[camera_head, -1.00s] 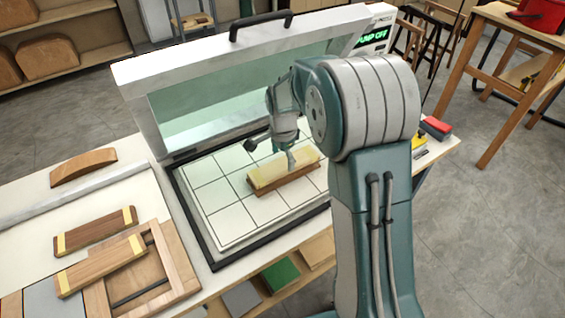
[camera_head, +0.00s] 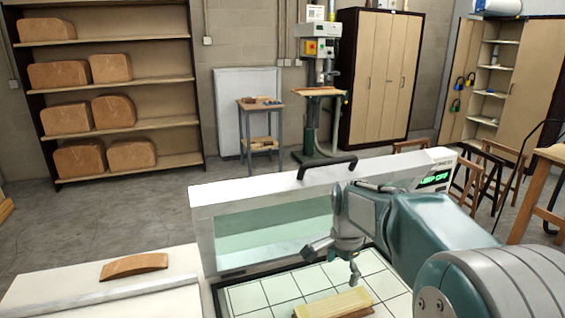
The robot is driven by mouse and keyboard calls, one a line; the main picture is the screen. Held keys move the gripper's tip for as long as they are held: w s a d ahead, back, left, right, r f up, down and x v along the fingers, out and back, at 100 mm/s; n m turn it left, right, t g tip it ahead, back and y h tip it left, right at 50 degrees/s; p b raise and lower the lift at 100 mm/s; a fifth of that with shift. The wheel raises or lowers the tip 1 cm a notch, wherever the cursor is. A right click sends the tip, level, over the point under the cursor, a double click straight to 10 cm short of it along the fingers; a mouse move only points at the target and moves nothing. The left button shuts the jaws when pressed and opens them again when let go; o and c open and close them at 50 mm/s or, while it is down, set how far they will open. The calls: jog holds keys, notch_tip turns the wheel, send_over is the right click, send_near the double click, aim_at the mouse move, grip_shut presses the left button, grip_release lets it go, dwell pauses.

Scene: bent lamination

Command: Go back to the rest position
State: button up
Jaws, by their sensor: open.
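My gripper (camera_head: 337,262) hangs open and empty over the press bed. Its fingers are spread, one toward the left and one pointing down. A pale yellow block on a brown wooden base (camera_head: 333,304) lies on the white gridded bed (camera_head: 262,297) just below the gripper, apart from it as far as I can tell. The block's lower part is cut off by the picture edge. The press lid (camera_head: 247,187) stands raised behind the bed, with a black handle (camera_head: 327,166) on top and a green lit display (camera_head: 434,178) at its right end.
A curved wooden piece (camera_head: 134,266) lies on the bench (camera_head: 50,291) at left, behind a pale metal bar (camera_head: 100,297). Grey floor (camera_head: 130,210) lies between.

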jog(key=s+r+n+t, duration=0.2)
jog(key=s+n, duration=0.4)
jog(key=s, duration=0.6)
jog(key=s+r+n+t, duration=0.3)
jog(key=s+n, duration=0.3)
jog(key=s, duration=0.6)
jog(key=shift+s+d+n, duration=0.2)
jog(key=shift+s+n, duration=0.05)
jog(key=shift+n, duration=0.15)
